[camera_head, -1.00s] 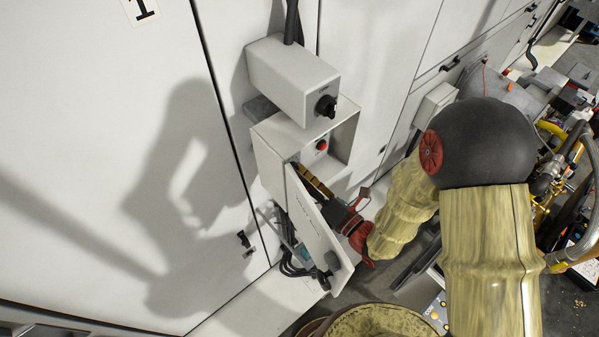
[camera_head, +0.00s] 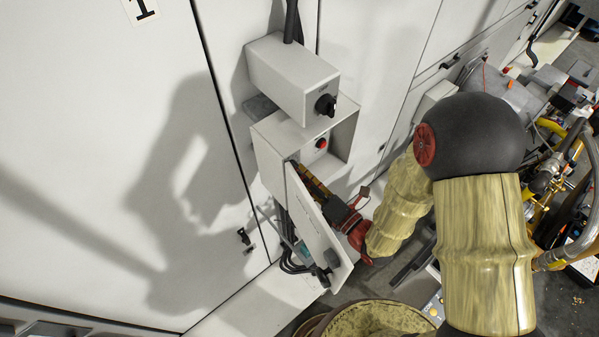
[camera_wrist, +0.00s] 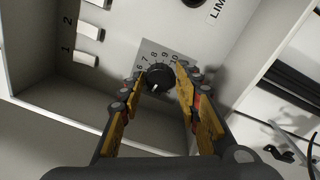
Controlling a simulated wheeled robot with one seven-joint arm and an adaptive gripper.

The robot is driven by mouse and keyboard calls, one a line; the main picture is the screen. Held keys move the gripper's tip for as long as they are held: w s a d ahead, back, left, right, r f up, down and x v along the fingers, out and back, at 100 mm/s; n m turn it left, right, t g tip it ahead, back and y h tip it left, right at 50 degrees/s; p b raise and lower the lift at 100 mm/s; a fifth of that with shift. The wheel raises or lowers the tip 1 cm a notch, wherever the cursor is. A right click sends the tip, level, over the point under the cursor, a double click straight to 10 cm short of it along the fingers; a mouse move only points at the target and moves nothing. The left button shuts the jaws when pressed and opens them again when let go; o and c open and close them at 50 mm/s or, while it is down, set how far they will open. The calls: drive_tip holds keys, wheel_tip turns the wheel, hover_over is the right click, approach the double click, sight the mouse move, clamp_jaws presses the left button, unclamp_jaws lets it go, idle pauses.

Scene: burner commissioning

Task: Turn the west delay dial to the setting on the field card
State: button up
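The dial (camera_wrist: 158,77) is a round black knob on a grey plate with printed numbers, of which about 6 to 10 are readable, inside an open white box. A pale mark on the knob points toward the lower part of the wrist view. My gripper (camera_wrist: 159,88) has its yellow-padded fingers on either side of the knob, with narrow gaps visible; I cannot tell whether either finger touches it. In the head view my gripper (camera_head: 313,183) reaches into the white box (camera_head: 272,158), partly behind its open door (camera_head: 318,235). The dial is hidden there. I cannot identify the field card.
Two white switches labelled 1 (camera_wrist: 84,58) and 2 (camera_wrist: 91,32) sit beside the dial. A red button (camera_head: 321,143) is on the box panel. A white housing with a black knob (camera_head: 325,105) stands above. The open door hangs close to my gripper. Cables (camera_head: 290,262) run below.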

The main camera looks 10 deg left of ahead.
drive_tip(key=shift+o, duration=1.3)
drive_tip(key=v, duration=1.2)
